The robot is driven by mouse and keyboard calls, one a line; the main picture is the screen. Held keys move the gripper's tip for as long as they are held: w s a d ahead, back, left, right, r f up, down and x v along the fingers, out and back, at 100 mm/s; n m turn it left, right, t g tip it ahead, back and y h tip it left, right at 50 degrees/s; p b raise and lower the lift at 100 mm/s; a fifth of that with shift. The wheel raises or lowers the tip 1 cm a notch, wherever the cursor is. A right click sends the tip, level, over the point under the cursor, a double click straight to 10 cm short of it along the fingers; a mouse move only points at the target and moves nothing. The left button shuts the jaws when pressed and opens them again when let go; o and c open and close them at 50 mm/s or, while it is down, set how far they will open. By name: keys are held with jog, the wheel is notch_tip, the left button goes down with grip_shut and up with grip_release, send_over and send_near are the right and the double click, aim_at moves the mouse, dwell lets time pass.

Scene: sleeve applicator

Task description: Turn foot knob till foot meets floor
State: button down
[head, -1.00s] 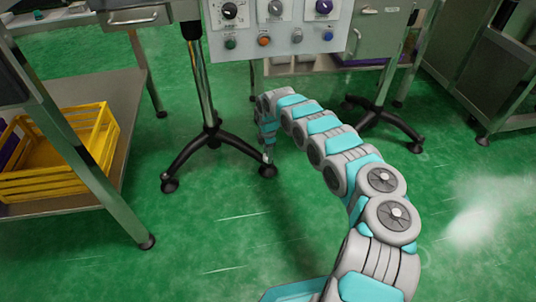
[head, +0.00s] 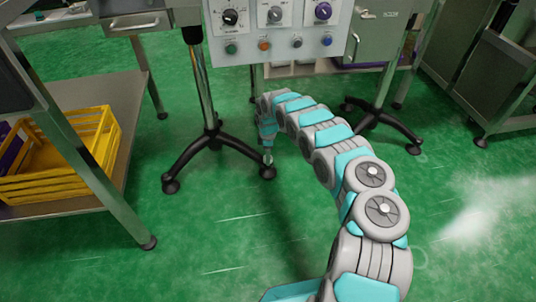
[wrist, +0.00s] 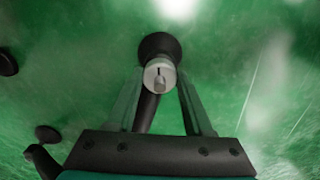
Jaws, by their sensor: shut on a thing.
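The foot knob (wrist: 160,77) is a small silver cylinder with a dark slot mark. In the wrist view it sits between the fingertips of my gripper (wrist: 160,80), which is shut on it. The round black foot (wrist: 160,46) shows just beyond the knob. A dark leg runs behind the knob between the fingers. In the head view my gripper (head: 266,148) points down at the end of the stand's right front leg (head: 240,147), by its foot (head: 267,172). The knob is too small to make out there. I cannot tell whether the foot touches the floor.
A control panel (head: 280,48) with dials and buttons stands on the post above. A steel table with a yellow crate (head: 95,135) is at the left. Another black-legged stand (head: 372,118) is behind at the right. The green floor (head: 220,235) in front is clear.

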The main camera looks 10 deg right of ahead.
jog(key=m, duration=0.5)
jog(key=shift+s+m+p, duration=0.1)
jog(key=shift+m+p, duration=0.2)
jog(key=m, duration=0.4)
jog(key=shift+f+m+b, duration=0.1)
jog(key=shift+m+b, duration=0.2)
jog(key=shift+c, duration=1.5)
grip_release()
jog(key=shift+r, duration=0.2)
jog(key=shift+r+p, duration=0.3)
jog(key=shift+r, duration=3.5)
